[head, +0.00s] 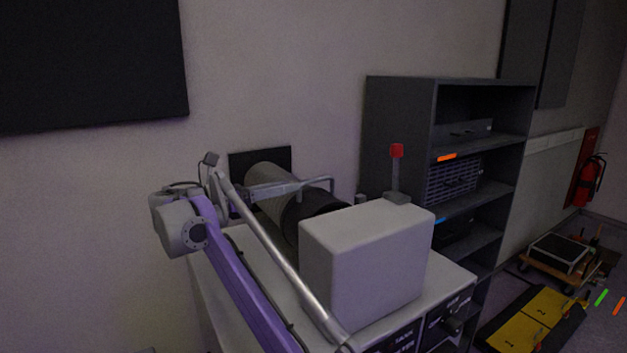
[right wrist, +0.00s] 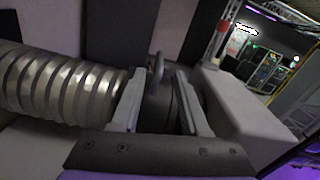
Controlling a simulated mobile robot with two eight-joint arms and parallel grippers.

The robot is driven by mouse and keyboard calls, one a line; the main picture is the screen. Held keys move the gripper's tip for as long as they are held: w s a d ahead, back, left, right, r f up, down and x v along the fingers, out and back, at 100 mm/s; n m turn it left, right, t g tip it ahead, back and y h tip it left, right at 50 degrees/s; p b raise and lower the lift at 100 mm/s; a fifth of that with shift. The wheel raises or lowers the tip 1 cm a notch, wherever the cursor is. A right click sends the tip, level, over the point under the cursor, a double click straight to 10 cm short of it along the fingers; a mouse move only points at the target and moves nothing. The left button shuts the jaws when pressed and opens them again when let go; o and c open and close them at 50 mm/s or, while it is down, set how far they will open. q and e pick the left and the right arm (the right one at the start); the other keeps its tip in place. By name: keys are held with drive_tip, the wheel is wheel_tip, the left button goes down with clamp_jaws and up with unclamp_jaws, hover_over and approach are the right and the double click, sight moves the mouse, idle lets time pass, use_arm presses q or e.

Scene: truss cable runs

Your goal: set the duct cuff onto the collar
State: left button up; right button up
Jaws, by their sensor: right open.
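The ribbed grey duct (right wrist: 62,85) comes in from the left in the right wrist view and shows as a dim cylinder (head: 268,178) in the head view. The dark duct cuff (head: 312,206) is at its end, beside the pale box. In the right wrist view the dark cuff (right wrist: 157,108) lies between my right gripper's fingers, with a grey loop-shaped handle (right wrist: 157,68) above. My right gripper (right wrist: 160,78) is open around this place; its fingers also show over the duct in the head view (head: 280,188). I cannot make out the collar separately. My left gripper is out of view.
The pale box (head: 365,258) stands on a cabinet close to the right of the cuff. A red-topped post (head: 396,165) rises behind it. A dark shelf unit (head: 400,135) stands further right.

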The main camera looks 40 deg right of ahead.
sight(331, 177)
drive_tip(key=d, duration=0.5)
drive_tip(key=s+d, duration=0.1)
drive_tip(key=d, duration=0.2)
drive_tip(key=shift+d, duration=0.15)
clamp_jaws()
idle(1.1)
